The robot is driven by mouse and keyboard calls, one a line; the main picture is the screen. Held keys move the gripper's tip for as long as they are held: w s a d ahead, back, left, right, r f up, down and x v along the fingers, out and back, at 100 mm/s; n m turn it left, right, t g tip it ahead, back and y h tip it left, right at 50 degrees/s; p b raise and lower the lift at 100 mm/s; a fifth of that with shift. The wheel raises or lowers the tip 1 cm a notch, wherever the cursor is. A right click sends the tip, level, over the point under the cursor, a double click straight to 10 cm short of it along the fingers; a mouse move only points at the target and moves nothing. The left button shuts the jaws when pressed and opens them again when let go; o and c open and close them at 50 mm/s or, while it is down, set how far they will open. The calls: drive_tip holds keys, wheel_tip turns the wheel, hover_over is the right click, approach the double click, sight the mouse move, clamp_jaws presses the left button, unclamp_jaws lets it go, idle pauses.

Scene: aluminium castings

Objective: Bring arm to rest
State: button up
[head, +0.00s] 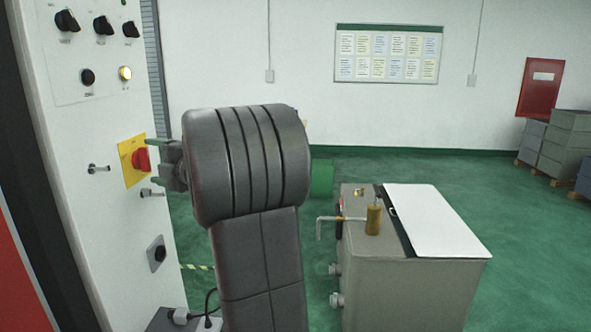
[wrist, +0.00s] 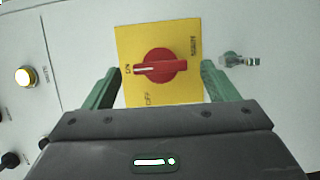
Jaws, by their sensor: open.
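My gripper (wrist: 160,85) is open, with its two green fingers on either side of a red rotary switch (wrist: 154,66) in the wrist view. The switch sits on a yellow plate (wrist: 190,38) fixed to a pale control cabinet. The white line on its handle points at the ON mark. I cannot tell whether the fingertips touch the plate. In the head view my gripper (head: 158,163) is close to the red switch (head: 141,160), with my dark arm bent in front of the cabinet (head: 92,200).
Knobs (head: 102,24) and a lit lamp (head: 125,73) are above the switch. A small metal latch (wrist: 238,60) sticks out beside the plate. A grey machine with a white lid (head: 436,219) stands at right. Grey crates (head: 562,140) are stacked far right. Green floor between is free.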

drive_tip(key=shift+x, duration=1.4)
